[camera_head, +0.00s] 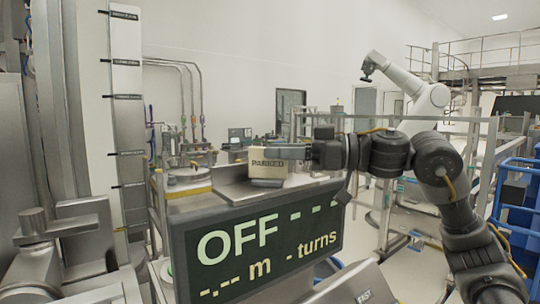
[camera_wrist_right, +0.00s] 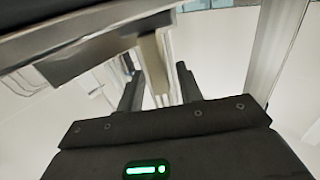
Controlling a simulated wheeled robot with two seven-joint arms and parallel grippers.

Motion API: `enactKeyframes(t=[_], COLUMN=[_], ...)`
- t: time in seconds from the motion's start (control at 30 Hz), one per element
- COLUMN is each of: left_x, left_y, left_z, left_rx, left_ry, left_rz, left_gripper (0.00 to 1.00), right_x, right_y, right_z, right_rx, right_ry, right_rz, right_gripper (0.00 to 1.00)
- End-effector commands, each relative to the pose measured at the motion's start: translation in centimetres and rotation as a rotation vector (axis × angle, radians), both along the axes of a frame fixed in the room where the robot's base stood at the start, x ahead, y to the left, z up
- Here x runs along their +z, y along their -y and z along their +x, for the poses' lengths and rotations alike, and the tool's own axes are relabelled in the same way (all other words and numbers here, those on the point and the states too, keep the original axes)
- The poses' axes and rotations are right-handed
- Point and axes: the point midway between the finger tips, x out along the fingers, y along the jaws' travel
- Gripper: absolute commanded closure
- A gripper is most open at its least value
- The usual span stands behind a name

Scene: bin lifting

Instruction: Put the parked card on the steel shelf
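The parked card (camera_head: 265,164) is a small beige block marked "PARKED". It stands upright on the steel shelf (camera_head: 228,190), a bare grey plate above the dark display. My right gripper (camera_head: 281,152) reaches in from the right at the card's upper part. In the right wrist view its two dark fingers (camera_wrist_right: 159,82) stand apart, with the beige card (camera_wrist_right: 153,62) seen edge-on between them. A gap shows between the card and the right-hand finger; contact at the other finger is unclear. My left gripper is not in view.
The display (camera_head: 260,245) reading "OFF" stands below the shelf. A tall marked scale (camera_head: 127,120) and steel column are at left. Blue racks (camera_head: 515,205) and railings are at right. A metal underside (camera_wrist_right: 100,45) is close above the fingers in the wrist view.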

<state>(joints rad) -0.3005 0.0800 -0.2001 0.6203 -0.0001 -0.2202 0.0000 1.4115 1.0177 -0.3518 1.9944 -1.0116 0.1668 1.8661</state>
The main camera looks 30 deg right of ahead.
Motion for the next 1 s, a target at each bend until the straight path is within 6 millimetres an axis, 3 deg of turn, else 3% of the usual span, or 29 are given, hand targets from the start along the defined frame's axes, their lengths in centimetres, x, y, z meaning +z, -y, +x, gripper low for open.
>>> enactKeyframes(t=[0.2, 0.4, 0.6, 1.0], left_x=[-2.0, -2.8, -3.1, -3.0], left_y=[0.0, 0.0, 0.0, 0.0], left_z=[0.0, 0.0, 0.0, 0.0], left_rx=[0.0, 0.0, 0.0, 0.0], left_ry=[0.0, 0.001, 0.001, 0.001], left_rz=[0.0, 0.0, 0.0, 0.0], left_gripper=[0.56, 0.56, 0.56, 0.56], right_x=[-0.4, -0.2, -0.1, 0.0], right_y=[4.0, 6.5, 7.6, 7.6], right_z=[-2.9, -4.9, -5.7, -5.8], right_rx=[-0.005, -0.002, -0.001, 0.0], right_ry=[0.002, 0.001, 0.001, 0.001], right_rz=[0.001, 0.001, -0.001, -0.001], right_gripper=[0.64, 0.64, 0.64, 0.64])
